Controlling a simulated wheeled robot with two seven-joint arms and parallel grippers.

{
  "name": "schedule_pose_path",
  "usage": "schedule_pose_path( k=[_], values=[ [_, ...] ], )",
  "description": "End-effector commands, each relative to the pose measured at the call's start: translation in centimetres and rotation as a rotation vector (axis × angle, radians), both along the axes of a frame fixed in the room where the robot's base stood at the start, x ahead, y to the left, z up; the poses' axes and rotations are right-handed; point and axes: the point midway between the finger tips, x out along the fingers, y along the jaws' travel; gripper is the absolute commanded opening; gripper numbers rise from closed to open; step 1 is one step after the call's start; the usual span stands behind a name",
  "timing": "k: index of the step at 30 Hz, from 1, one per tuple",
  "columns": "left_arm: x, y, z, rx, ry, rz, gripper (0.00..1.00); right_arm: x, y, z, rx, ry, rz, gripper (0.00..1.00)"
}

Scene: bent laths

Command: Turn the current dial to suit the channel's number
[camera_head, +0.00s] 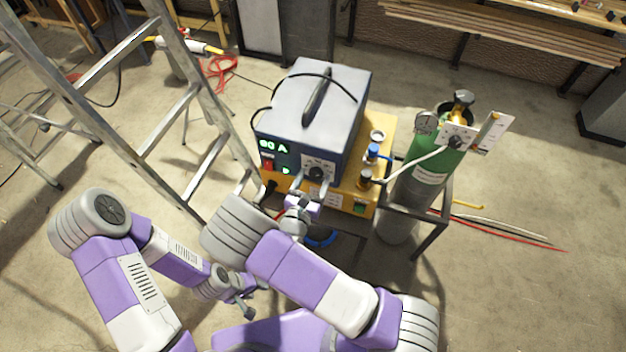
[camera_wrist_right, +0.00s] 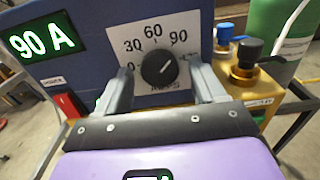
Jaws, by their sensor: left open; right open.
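The current dial (camera_wrist_right: 159,68) is a round black knob on a white scale plate of the blue welder; it also shows in the head view (camera_head: 318,172). The green display (camera_wrist_right: 40,40) reads 90 A. My right gripper (camera_wrist_right: 162,80) is open, its fingers left and right of the knob with gaps visible. My left gripper (camera_head: 242,297) is open and empty, low and left, away from the welder. I cannot make out a channel number.
The welder (camera_head: 300,110) stands on a yellow unit (camera_head: 350,197) on a cart. A red power switch (camera_wrist_right: 68,105) sits left of the dial. A green gas cylinder (camera_head: 432,165) stands right, a stepladder (camera_head: 120,110) left. Hoses and cables lie on the floor.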

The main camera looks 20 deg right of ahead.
Motion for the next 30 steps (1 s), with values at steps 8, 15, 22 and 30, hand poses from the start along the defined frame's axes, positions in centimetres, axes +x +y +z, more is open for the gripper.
schedule_pose_path(
  k=[8,15,22,30],
  values=[
    [0.0,0.0,0.0,0.000,0.000,0.000,0.43,0.0,0.0,0.0,0.001,0.001,0.000,0.49],
    [0.0,0.0,0.0,0.000,0.000,0.000,0.43,0.0,0.0,0.0,0.001,0.001,0.000,0.13],
    [0.0,0.0,0.2,0.000,0.000,0.000,0.43,0.0,0.0,0.0,-0.015,0.011,0.000,0.13],
    [0.0,0.0,1.4,0.000,0.000,0.000,0.43,-0.1,0.0,0.1,-0.122,0.085,0.001,0.13]
  ],
)
